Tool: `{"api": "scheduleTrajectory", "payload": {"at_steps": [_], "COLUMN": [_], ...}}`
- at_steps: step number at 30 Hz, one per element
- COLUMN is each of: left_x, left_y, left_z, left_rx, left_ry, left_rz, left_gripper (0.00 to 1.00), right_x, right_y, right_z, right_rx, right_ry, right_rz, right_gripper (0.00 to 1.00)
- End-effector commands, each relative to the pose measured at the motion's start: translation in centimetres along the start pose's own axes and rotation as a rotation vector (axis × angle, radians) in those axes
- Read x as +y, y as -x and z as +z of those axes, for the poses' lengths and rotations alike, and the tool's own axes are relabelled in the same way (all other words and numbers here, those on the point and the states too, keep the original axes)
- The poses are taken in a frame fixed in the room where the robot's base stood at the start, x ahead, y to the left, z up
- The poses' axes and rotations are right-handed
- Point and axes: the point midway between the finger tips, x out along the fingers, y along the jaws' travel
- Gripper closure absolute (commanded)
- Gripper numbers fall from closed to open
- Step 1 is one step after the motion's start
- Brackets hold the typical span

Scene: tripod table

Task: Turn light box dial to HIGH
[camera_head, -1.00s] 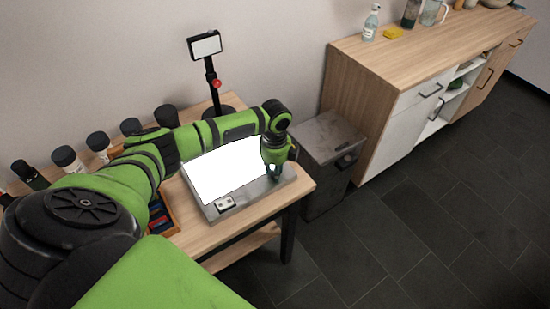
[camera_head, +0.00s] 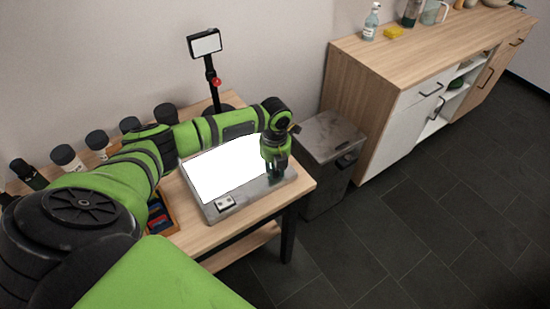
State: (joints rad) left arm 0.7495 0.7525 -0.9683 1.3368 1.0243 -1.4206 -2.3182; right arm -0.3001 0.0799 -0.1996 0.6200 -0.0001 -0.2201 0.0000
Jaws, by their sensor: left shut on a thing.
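The light box (camera_head: 218,210) lies on the wooden table, its panel (camera_head: 225,172) glowing white. A small switch plate (camera_head: 225,202) sits at its front left corner. My left gripper (camera_head: 275,175) points down at the right end of the light box's front edge. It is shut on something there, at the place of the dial. The dial itself is hidden by the fingers, so its setting cannot be read. My right gripper is not in view.
A small screen on a black stand (camera_head: 206,45) with a red knob rises behind the light box. Several dark-capped bottles (camera_head: 66,157) line the wall side. A tray (camera_head: 163,216) lies left of the box. A grey bin (camera_head: 330,140) stands right of the table.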

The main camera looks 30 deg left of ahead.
Motion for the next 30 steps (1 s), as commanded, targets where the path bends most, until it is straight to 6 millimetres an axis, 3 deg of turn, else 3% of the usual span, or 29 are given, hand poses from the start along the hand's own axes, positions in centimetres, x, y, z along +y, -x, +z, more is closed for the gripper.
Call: {"api": "scheduleTrajectory", "payload": {"at_steps": [12,29,30], "left_x": [0.0,-0.03,-0.03], "left_y": [-0.08,-0.06,-0.06], "left_z": [-0.07,-0.08,-0.08], "left_rx": [0.002,0.002,0.002], "left_ry": [-0.207,-0.242,-0.241], "left_rz": [0.001,0.0,0.0], "left_gripper": [1.0,1.0,0.69], "right_x": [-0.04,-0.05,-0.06], "right_y": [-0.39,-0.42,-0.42], "right_z": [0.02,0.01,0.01], "right_rx": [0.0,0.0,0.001], "right_ry": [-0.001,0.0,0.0], "right_rz": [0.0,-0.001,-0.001], "right_gripper": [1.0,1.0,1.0]}}
